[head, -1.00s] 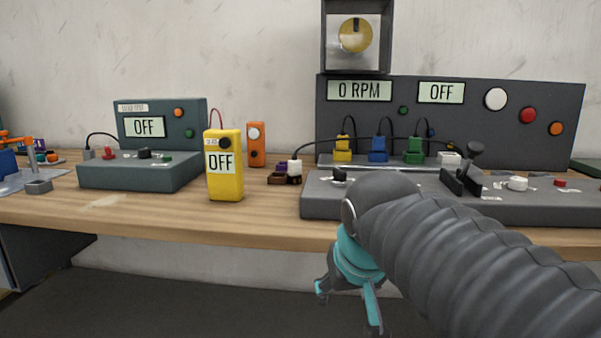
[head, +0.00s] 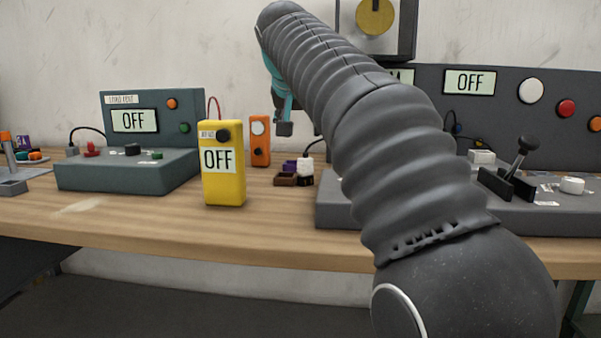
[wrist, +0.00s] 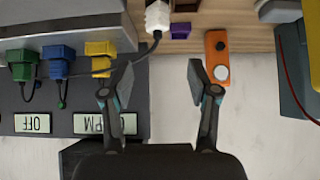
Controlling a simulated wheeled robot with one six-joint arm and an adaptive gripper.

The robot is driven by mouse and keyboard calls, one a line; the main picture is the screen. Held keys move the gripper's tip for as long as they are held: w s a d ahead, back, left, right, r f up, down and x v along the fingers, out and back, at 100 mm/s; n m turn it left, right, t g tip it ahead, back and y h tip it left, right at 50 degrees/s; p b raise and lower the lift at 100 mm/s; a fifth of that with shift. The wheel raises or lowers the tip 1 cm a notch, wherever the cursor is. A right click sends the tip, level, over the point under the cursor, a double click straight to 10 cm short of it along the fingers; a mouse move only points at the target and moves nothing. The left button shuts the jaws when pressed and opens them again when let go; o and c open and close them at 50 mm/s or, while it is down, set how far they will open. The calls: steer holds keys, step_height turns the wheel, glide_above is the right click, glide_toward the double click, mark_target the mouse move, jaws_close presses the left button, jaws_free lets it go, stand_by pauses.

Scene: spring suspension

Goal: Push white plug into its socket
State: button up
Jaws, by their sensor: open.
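The white plug (head: 305,166) stands on the table beside a purple block, with a black cable running from it to the right behind my arm. In the wrist view the white plug (wrist: 157,16) is at the top edge, beyond the fingers and apart from them. A white block (head: 481,156), possibly its socket, sits on the right console; I cannot see an opening in it. My gripper (head: 282,112) is raised above and behind the plug, partly hidden by my arm. In the wrist view my gripper (wrist: 160,90) is open, with nothing between its fingers.
Yellow (wrist: 100,48), blue (wrist: 57,58) and green (wrist: 20,62) plugs sit left in the wrist view. An orange box (head: 259,141) and a yellow box (head: 223,163) stand near the white plug. A dark tray (head: 285,181) lies beside it.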

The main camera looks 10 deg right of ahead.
mark_target(307, 153)
steer(key=x, duration=0.4)
steer(key=b+x, duration=0.1)
steer(key=x, duration=0.8)
steer(key=shift+d+f+b, duration=0.2)
steer(key=shift+d+b, duration=0.1)
steer(key=shift+b, duration=0.05)
jaws_close()
